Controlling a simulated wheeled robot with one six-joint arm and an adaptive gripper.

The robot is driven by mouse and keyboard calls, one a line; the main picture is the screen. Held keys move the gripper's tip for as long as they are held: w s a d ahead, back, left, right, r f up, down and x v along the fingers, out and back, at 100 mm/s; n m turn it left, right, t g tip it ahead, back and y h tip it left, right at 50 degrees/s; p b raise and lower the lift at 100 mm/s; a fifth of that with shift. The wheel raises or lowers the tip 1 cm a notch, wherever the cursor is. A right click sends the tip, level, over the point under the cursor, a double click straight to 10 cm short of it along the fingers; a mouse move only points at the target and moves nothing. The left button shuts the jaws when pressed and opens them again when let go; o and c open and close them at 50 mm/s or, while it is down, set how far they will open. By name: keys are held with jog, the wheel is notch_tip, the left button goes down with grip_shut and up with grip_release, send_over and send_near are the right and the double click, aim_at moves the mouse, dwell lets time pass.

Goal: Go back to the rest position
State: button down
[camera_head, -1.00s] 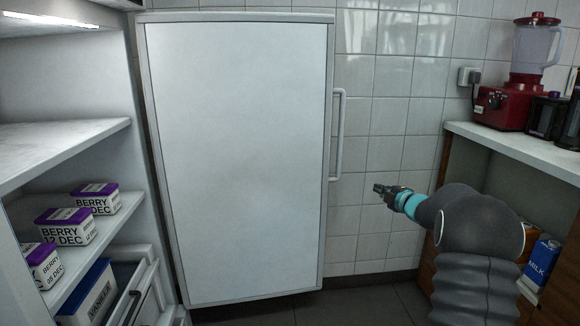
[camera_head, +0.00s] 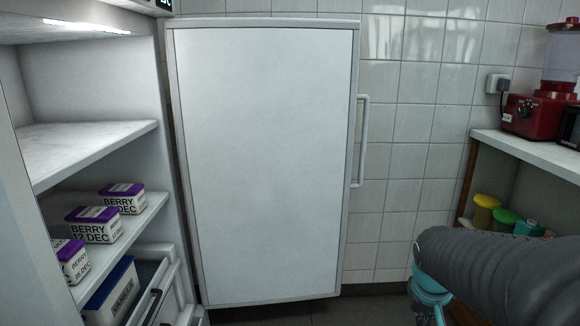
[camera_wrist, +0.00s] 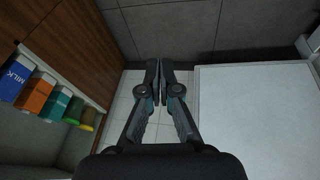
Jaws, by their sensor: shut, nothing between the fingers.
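My gripper (camera_wrist: 160,78) shows in the wrist view with its two fingers together and nothing between them. It points past the wooden cabinet side (camera_wrist: 68,40) on the left and the white freezer door (camera_wrist: 255,120) on the right. In the head view my arm fills the lower right corner, its teal wrist pointing down. The fingers are mostly hidden there or cut off by the bottom edge.
The freezer's open shelves (camera_head: 85,148) at the left hold several berry tubs (camera_head: 95,225). A door with a long handle (camera_head: 362,140) stands mid-picture. At the right are a counter (camera_head: 540,152) with a red blender (camera_head: 535,115), and cartons and jars (camera_head: 487,212) below.

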jog(key=s+a+r+t+y, duration=0.1)
jog(key=s+a+r, duration=0.1)
jog(key=s+a, duration=0.3)
jog(key=s+a+r+n+t+y, duration=0.1)
jog(key=s+a+r, duration=0.2)
jog(key=s+a, duration=0.3)
jog(key=s, duration=0.2)
jog(key=shift+s+r, duration=0.35)
jog(key=shift+a, duration=0.1)
